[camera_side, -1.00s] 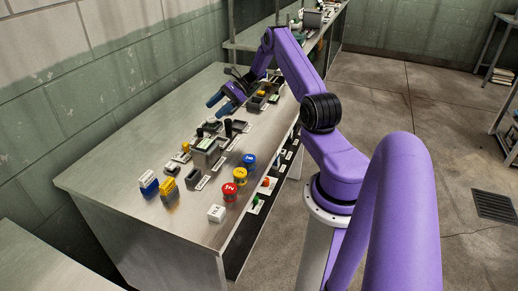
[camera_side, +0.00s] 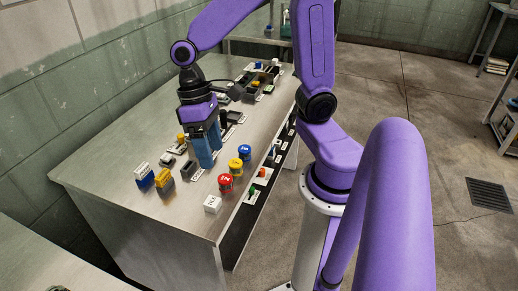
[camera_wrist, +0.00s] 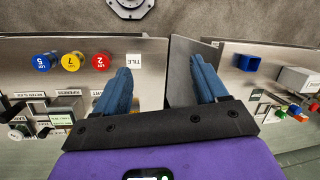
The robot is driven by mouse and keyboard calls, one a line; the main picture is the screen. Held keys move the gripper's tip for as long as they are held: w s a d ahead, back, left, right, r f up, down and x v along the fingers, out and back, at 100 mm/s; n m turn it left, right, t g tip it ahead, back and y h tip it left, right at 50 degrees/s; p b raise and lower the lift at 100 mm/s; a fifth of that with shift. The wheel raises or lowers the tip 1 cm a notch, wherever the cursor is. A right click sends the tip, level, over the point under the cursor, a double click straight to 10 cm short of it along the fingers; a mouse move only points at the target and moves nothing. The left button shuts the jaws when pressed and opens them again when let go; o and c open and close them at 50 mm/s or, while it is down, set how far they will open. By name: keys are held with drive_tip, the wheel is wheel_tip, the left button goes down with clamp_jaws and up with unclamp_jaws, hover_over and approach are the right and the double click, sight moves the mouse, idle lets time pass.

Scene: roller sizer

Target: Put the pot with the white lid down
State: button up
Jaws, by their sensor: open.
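My gripper (camera_side: 207,165) is open, its blue fingers pointing down over the middle of the metal table in the side view. It also shows in the wrist view (camera_wrist: 163,78), with nothing seen between the fingers. In the side view my gripper hides part of the middle of the table. Pots with a red lid (camera_side: 226,180), a yellow lid (camera_side: 236,164) and a blue lid (camera_side: 245,152) stand to its right.
A white tile block (camera_side: 212,204) stands near the table's front edge. Dark trays (camera_side: 250,90) sit at the far end. The table's near left corner is bare.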

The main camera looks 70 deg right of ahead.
drive_tip(key=s+d+n+t+h, duration=0.1)
drive_tip(key=s+d+n+t, duration=0.1)
drive_tip(key=s+n, duration=0.7)
drive_tip(key=shift+s+r+n+t, duration=0.2)
drive_tip(key=shift+s+n+t, duration=0.15)
drive_tip(key=shift+s, duration=0.35)
idle(0.4)
